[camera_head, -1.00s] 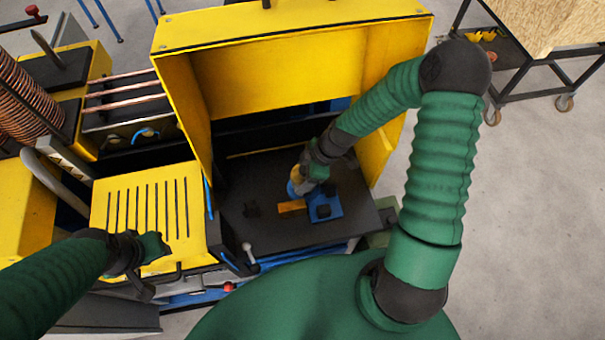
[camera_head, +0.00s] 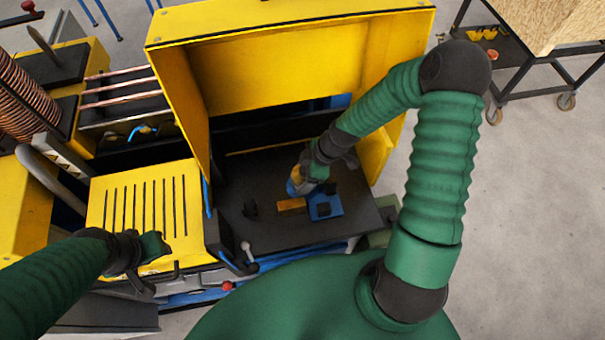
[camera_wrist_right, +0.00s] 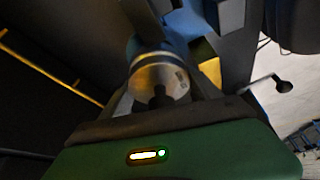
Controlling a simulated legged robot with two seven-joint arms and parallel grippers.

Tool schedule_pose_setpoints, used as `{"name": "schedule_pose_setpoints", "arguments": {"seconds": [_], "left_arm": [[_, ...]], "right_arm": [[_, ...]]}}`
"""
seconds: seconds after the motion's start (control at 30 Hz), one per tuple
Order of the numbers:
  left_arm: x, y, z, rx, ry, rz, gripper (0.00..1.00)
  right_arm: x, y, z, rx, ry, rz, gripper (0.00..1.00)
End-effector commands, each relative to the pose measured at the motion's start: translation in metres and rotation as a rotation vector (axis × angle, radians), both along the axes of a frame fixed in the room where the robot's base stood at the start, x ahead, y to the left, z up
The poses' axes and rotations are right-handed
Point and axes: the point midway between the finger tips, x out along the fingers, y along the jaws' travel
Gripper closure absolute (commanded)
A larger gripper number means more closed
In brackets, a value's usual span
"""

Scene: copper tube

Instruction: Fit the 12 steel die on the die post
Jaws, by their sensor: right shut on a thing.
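My right gripper (camera_head: 303,183) is low inside the yellow-hooded bay, beside a blue plate (camera_head: 334,206) with dark blocks on it. In the right wrist view, its fingers (camera_wrist_right: 160,92) are shut on a round grey steel die (camera_wrist_right: 172,72) with a small marking on its face. A dark, post-like part (camera_wrist_right: 160,97) shows in front of the die's face. I cannot tell whether it is the die post or whether the die is around it. In the head view the gripper mostly hides the die. My left gripper (camera_head: 155,252) is over the slotted yellow cover, its opening unclear.
The yellow hood (camera_head: 270,75) walls the bay at the back and sides. An orange-brown block (camera_head: 291,206) and a small dark part (camera_head: 250,208) stand on the dark bay floor (camera_head: 275,231). A lever with a pale knob (camera_head: 246,246) is at the front. Copper tubes (camera_head: 122,98) lie left.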

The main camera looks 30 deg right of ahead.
Motion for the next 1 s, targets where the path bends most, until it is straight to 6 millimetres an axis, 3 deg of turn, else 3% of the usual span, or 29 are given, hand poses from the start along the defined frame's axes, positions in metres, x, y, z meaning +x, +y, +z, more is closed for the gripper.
{"name": "schedule_pose_setpoints", "arguments": {"seconds": [0.53,1.0], "left_arm": [[0.000,0.000,0.010,0.000,0.000,0.000,0.64],[0.000,0.000,0.010,0.000,0.000,0.000,0.64]], "right_arm": [[0.001,0.000,0.013,0.000,-0.002,-0.001,1.00],[0.001,0.000,0.013,0.000,-0.001,0.000,1.00]]}}
